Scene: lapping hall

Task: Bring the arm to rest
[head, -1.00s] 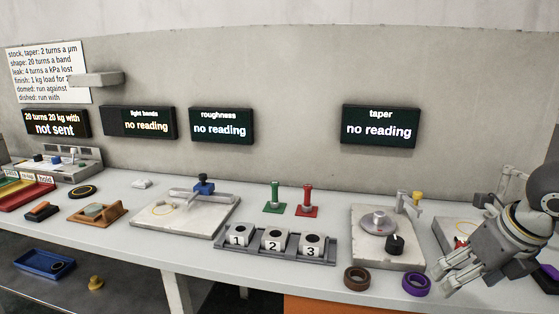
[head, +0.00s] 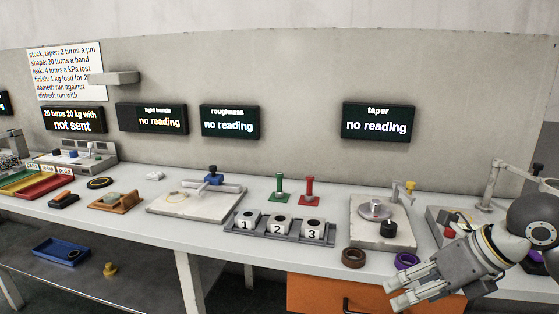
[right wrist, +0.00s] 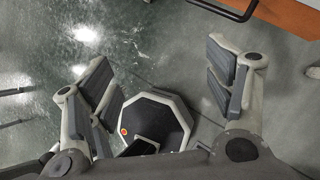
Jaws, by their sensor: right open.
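My right gripper (head: 402,290) is at the lower right of the head view, in front of the bench's front edge and the orange drawer unit. In the right wrist view its fingers (right wrist: 165,85) are spread wide with nothing between them. Below them that view shows the grey floor and my own dark octagonal base. My left gripper is in neither view.
The long bench (head: 270,255) carries a rack (head: 285,232) of numbered blocks, a brown ring (head: 353,257), a purple ring (head: 406,260) close to my right arm, and a plate with a black knob (head: 388,229). An orange drawer unit (head: 330,292) stands below. Dark displays hang on the wall.

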